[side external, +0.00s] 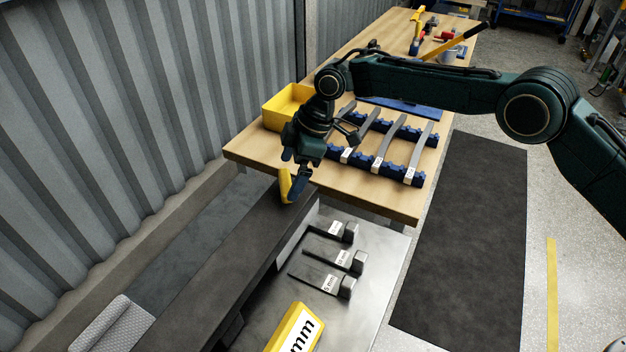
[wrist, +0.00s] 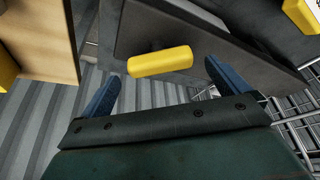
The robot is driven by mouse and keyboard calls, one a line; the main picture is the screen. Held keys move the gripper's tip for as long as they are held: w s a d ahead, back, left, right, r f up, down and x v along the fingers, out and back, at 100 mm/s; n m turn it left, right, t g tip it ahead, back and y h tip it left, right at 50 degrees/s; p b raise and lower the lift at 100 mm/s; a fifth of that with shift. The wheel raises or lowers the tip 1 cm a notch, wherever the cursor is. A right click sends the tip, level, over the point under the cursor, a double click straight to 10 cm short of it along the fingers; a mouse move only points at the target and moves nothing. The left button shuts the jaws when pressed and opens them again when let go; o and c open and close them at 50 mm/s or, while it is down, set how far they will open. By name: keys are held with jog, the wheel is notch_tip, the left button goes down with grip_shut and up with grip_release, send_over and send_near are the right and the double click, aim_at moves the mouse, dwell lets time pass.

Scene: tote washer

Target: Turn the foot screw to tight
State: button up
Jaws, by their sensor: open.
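A yellow bar-shaped handle (side external: 285,186), apparently that of the foot screw, stands at the far end of a long dark beam (side external: 225,245). In the wrist view the yellow handle (wrist: 160,61) lies crosswise between and just beyond my blue fingertips. My gripper (side external: 293,174) points down at it, with one blue finger beside it in the side view. In the wrist view my gripper (wrist: 162,72) is open, with clear gaps to the handle. The screw's thread and foot are hidden.
A wooden bench (side external: 385,205) stands behind, with a yellow bin (side external: 285,105) and labelled metal strips on blue racks (side external: 335,154). Labelled dark gauges lie on a steel plate (side external: 385,265) right of the beam. A yellow "mm" block (side external: 295,328) is in front. A corrugated wall (side external: 130,110) is at left.

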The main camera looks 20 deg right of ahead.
aim_at(286, 181)
jog(key=shift+x, duration=2.05)
jog(key=shift+c, duration=0.4)
jog(key=c, duration=0.8)
jog(key=shift+m, duration=0.4)
jog(key=m+t, duration=0.1)
jog(key=m, duration=0.1)
jog(key=shift+m, duration=0.3)
jog(key=shift+m+t+h, duration=0.6)
jog(key=shift+m+t, duration=0.3)
jog(key=shift+m, duration=1.2)
jog(key=o, duration=0.9)
